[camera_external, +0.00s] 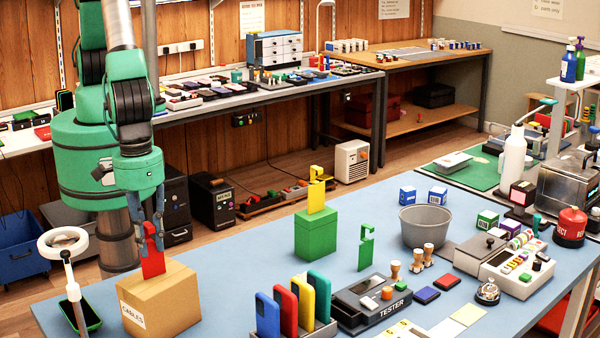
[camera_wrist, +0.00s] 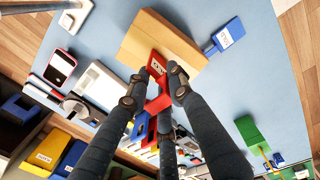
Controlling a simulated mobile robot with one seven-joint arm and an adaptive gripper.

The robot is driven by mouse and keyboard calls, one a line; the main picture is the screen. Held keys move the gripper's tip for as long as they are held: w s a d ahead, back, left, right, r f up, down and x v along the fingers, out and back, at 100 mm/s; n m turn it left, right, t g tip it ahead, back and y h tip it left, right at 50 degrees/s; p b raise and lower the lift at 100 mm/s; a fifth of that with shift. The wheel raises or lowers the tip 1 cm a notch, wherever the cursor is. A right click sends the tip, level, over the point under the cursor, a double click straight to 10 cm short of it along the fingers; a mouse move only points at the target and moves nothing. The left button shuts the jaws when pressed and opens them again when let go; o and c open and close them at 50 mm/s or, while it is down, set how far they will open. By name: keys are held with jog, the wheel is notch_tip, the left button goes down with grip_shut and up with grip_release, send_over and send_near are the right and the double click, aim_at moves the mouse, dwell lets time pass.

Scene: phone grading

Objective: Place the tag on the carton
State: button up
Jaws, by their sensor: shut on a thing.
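My gripper (camera_external: 157,222) is shut on a red tag (camera_external: 152,258) and points down over the brown cardboard carton (camera_external: 165,305) marked CABLES. The tag hangs upright with its lower end at the carton's top face; I cannot tell whether it touches. In the wrist view, my gripper's fingertips (camera_wrist: 156,82) close on the red tag (camera_wrist: 158,66), with the carton (camera_wrist: 150,38) just beyond it. A yellow tag (camera_external: 316,197) stands on a green box (camera_external: 316,240). A green tag (camera_external: 366,250) stands upright on the blue table.
A rack of coloured phones (camera_external: 290,305) stands right of the carton. The tester (camera_external: 375,300) and grey bucket (camera_external: 426,227) are further right. The blue tabletop (camera_external: 240,262) behind the carton is clear.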

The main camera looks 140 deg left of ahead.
jog(key=shift+f, duration=0.2)
jog(key=o, duration=0.8)
jog(key=shift+o, duration=0.2)
jog(key=shift+r, duration=0.15)
jog(key=r, duration=1.2)
jog(key=shift+s, duration=0.35)
jog(key=shift+r, duration=0.1)
